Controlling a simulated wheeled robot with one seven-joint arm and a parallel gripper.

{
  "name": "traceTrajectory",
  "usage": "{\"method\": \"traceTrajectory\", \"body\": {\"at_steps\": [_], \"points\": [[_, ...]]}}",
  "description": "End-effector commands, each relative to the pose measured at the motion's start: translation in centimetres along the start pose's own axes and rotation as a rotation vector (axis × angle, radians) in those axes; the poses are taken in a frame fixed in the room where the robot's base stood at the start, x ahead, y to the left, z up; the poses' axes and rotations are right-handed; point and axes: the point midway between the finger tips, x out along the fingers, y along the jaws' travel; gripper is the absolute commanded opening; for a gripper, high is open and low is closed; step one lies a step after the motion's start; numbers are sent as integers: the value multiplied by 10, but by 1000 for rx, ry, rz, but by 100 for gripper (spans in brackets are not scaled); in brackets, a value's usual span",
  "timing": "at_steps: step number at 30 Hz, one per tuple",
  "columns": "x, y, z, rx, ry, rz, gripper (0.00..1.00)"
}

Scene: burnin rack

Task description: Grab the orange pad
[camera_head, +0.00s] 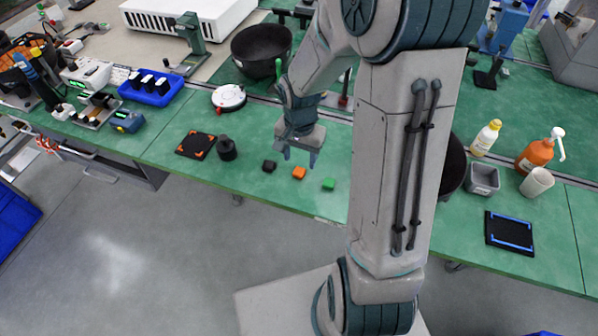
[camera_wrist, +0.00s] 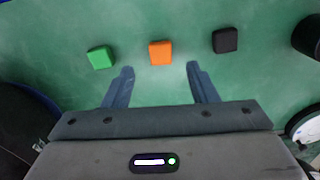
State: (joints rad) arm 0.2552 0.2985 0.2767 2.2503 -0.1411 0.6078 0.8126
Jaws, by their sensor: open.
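The orange pad (camera_head: 299,173) is a small block lying on the green bench top near its front edge. It lies between a black block (camera_head: 269,166) on its left and a green block (camera_head: 329,184) on its right. My gripper (camera_head: 299,158) is open and empty above the bench, close to the orange pad. In the wrist view the orange pad (camera_wrist: 160,52) is ahead of my open fingers (camera_wrist: 160,72), roughly centred between them and not touched. The green block (camera_wrist: 101,57) shows on the left there and the black block (camera_wrist: 225,40) on the right.
A black mat with orange corners (camera_head: 195,145) and a dark round object (camera_head: 227,149) lie to the left. A black bowl (camera_head: 262,48) and a white round device (camera_head: 228,97) stand behind. Bottles, a grey bin (camera_head: 483,179) and a blue-edged black mat (camera_head: 509,233) are on the right.

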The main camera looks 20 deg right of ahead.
Motion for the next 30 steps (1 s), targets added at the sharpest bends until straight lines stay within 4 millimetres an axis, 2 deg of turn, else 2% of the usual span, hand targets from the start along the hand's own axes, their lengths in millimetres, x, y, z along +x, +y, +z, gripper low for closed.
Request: {"method": "traceTrajectory", "body": {"at_steps": [10, 20, 21, 26, 30], "points": [[42, -1, 2, -2, -3, 2, 53], [49, -1, 1, -1, 0, 0, 53], [49, -1, 1, 0, 0, 0, 50], [48, -1, 1, 0, 0, 0, 5], [48, -1, 1, 0, 0, 0, 5]]}}
